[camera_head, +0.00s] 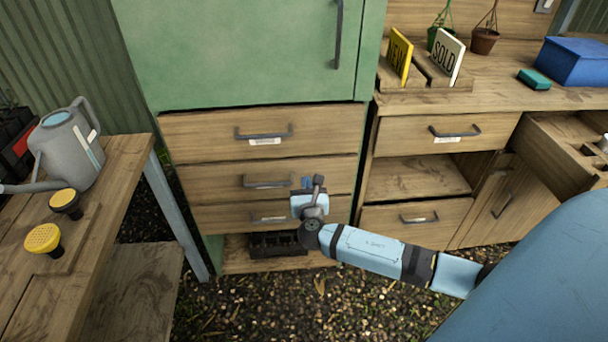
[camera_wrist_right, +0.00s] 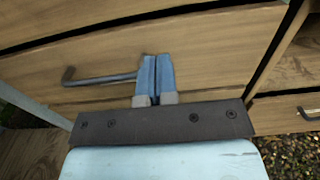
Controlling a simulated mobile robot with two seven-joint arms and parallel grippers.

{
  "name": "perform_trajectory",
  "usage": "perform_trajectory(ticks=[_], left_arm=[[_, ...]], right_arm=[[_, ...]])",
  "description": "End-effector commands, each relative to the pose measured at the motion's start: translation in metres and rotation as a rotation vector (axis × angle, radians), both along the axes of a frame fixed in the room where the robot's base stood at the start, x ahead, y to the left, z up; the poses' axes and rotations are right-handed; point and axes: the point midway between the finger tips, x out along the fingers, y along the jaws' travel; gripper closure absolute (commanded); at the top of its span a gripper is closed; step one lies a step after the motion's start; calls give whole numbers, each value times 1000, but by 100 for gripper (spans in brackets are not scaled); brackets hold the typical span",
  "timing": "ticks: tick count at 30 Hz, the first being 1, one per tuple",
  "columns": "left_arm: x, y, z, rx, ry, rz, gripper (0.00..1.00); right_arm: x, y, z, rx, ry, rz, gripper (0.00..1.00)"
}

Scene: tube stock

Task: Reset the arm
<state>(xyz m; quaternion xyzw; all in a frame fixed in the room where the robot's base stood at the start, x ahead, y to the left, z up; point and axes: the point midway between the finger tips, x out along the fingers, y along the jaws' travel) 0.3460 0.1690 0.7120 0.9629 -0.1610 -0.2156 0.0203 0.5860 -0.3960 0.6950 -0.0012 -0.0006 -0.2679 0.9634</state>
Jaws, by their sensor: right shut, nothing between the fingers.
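My right arm reaches in from the right in the head view, and its gripper (camera_head: 307,183) is in front of the wooden drawers under the green cabinet. In the right wrist view the two blue fingers of this gripper (camera_wrist_right: 155,62) are together with nothing between them. They point at a drawer front, just right of a dark bar handle (camera_wrist_right: 98,79). Whether the fingertips touch the wood I cannot tell. The middle drawer (camera_head: 217,180) and the other drawers in this stack look closed. My left gripper is not in view.
A wooden bench with a grey watering can (camera_head: 67,150) and yellow sprinkler heads (camera_head: 43,239) stands at the left. At the right, an open drawer (camera_head: 560,150) sticks out from the counter. A black crate (camera_head: 277,245) sits below the drawers. Gravel floor is free in front.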

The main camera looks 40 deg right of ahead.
Motion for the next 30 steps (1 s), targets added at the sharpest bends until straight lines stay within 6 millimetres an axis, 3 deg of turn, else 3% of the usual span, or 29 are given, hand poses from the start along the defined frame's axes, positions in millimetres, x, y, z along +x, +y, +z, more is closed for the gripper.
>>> perform_trajectory(ticks=[3, 9, 20, 23, 30], left_arm=[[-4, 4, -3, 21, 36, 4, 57], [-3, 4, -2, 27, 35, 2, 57], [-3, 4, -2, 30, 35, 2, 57], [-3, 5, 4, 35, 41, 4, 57], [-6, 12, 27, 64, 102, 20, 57]], right_arm=[[-25, 15, 2, 2, 1, 0, 100], [-51, 31, 1, -1, 1, 0, 100], [-61, 37, 1, -1, -1, -1, 100], [-61, 37, 12, -1, -1, -1, 100], [-61, 37, 77, -1, 0, -1, 100]])
